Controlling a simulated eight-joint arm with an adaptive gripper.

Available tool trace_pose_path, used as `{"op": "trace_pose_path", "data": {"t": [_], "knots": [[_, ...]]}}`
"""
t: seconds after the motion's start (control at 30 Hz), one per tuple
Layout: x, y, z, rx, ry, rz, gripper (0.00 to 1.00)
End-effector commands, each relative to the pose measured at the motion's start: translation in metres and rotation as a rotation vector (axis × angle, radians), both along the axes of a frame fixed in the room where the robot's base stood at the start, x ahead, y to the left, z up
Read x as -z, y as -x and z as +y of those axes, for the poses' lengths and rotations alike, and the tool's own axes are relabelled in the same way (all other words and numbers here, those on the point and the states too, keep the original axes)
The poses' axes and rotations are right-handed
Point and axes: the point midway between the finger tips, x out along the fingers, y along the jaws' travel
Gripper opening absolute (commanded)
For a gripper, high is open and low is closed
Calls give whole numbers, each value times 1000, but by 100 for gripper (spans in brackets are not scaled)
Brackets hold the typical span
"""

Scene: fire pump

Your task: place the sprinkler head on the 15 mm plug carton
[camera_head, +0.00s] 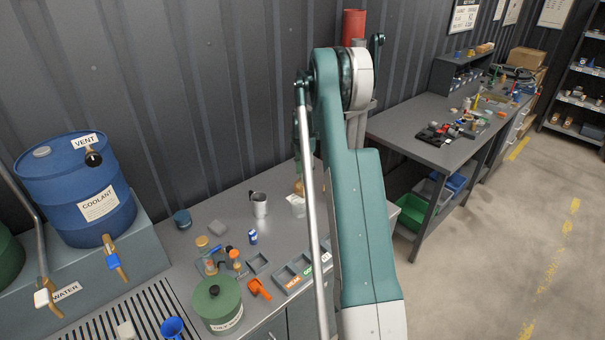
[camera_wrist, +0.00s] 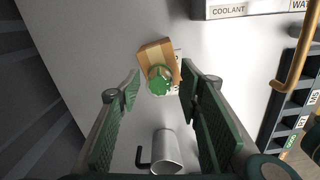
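In the wrist view a tan carton (camera_wrist: 152,52), seemingly the 15 mm plug carton, lies ahead of my fingertips. A green round piece with a jagged edge (camera_wrist: 160,82), seemingly the sprinkler head, overlaps the carton's near side. I cannot tell whether it rests on the carton or is in front of it. My gripper (camera_wrist: 159,80) is open, with a fingertip on each side of the green piece and visible gaps between. In the head view my arm hides the gripper and most of that spot.
A metal mug (camera_head: 260,205) stands on the bench, and also shows between my fingers' bases (camera_wrist: 167,150). Small grey bins (camera_head: 292,272), a green can (camera_head: 218,303) and a blue coolant drum (camera_head: 75,190) are to the left. A second workbench (camera_head: 400,126) stands right.

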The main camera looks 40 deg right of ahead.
Motion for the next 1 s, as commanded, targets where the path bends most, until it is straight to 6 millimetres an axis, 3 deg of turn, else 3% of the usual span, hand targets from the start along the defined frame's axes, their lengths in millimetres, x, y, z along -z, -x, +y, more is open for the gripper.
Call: {"op": "trace_pose_path", "data": {"t": [0.27, 0.8, 1.0], "knots": [[-23, 0, 0, 0, 0, 0, 36], [-105, 1, 0, 0, 0, 0, 36], [-119, 1, 0, 0, 0, 0, 36]]}}
